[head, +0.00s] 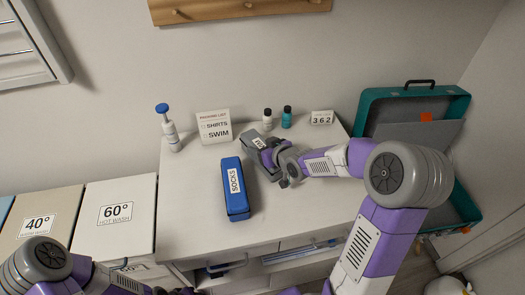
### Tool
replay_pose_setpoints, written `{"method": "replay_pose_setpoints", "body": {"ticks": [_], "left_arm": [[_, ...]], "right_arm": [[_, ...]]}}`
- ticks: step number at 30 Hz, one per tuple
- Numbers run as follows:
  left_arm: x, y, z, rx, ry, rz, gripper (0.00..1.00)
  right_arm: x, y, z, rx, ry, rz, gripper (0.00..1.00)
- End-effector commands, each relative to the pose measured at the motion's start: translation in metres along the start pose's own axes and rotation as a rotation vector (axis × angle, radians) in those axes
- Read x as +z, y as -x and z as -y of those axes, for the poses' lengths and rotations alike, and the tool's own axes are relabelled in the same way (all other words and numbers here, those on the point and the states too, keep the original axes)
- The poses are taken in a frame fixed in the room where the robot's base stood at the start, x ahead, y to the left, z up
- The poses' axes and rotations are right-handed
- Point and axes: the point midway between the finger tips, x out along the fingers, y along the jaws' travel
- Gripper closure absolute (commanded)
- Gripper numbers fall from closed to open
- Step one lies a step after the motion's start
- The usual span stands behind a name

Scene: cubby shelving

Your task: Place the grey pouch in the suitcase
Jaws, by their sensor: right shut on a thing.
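The grey pouch (248,139) is on the white table top, left of the middle of my right arm's reach, with a white label on its upper face. My right gripper (263,152) is shut on it; the fingers and wrist hide part of the pouch. I cannot tell whether it touches the table. The teal suitcase (372,98) stands open at the right, beside the table. Its raised lid has a black handle, and my right arm hides much of its lower part. My left arm comes in at the bottom left, with its gripper fingers out of frame.
A blue socks case (236,190) lies just left of the gripper. The table's front right is clear.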

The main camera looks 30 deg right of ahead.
Motion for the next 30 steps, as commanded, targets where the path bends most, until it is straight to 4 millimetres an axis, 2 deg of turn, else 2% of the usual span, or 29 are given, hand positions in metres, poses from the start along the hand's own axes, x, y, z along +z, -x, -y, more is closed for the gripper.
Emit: {"method": "replay_pose_setpoints", "body": {"ticks": [11, 12, 16, 27, 30], "left_arm": [[0.0, -0.004, 0.002, 0.0, 0.0, 0.0, 0.57], [0.0, -0.003, 0.001, 0.0, 0.0, 0.0, 0.57], [0.0, -0.003, 0.001, 0.0, 0.0, 0.0, 0.57], [0.0, 0.001, 0.0, 0.0, 0.0, 0.0, 0.57], [0.0, 0.005, -0.002, 0.0, 0.0, 0.0, 0.57]], "right_arm": [[0.003, -0.003, 0.0, 0.0, 0.002, -0.006, 0.79], [0.003, -0.002, 0.0, 0.0, 0.002, -0.003, 0.28], [0.002, -0.002, 0.0, 0.0, 0.002, -0.003, 0.08], [-0.001, 0.0, 0.0, 0.0, 0.002, -0.003, 0.07], [-0.003, 0.013, -0.001, 0.002, 0.003, -0.004, 0.07]]}}
